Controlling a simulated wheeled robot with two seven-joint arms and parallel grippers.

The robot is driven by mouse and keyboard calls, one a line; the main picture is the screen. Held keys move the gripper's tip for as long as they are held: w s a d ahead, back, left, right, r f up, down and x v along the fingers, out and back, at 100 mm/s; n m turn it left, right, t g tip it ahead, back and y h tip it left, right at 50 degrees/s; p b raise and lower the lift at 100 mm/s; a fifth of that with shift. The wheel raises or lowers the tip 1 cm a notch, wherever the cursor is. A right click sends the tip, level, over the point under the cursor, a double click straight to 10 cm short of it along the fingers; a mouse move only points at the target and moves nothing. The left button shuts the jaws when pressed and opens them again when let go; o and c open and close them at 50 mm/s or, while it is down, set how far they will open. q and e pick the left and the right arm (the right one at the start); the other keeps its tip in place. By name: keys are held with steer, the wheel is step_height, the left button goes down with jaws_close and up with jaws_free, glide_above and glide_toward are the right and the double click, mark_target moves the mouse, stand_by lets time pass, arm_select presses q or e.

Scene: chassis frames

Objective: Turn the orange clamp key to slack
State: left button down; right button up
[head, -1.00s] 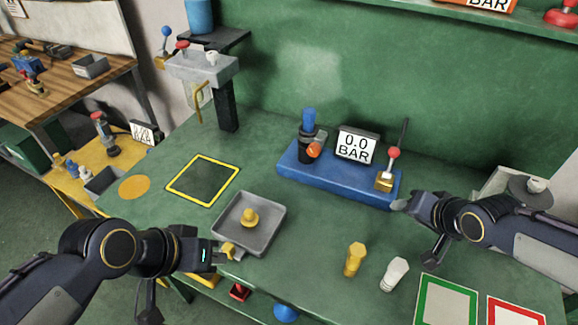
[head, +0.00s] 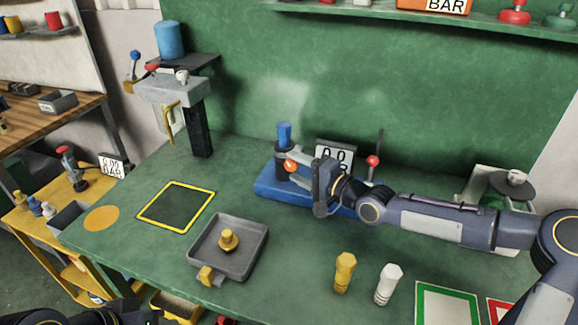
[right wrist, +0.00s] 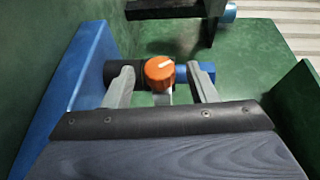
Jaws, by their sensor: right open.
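The orange clamp key (head: 291,166) is a round knob on the dark collar around a blue cylinder (head: 284,133), which stands upright on the blue base (head: 268,188). My right gripper (head: 303,172) is open close to the key, reaching in from the right. In the right wrist view the key (right wrist: 160,70) lies between the two spread fingertips (right wrist: 161,80), with a gap on each side. A white mark shows on its face. Only a small part of my left gripper (head: 152,318) shows at the bottom edge; its fingers are not clear.
A gauge (head: 335,155) stands behind my right gripper and is partly hidden. A red-knobbed lever (head: 373,161) is to its right. A grey tray (head: 254,262) with a yellow piece, a yellow bolt (head: 344,272) and a white bolt (head: 387,284) are nearer.

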steer(key=shift+x, duration=1.4)
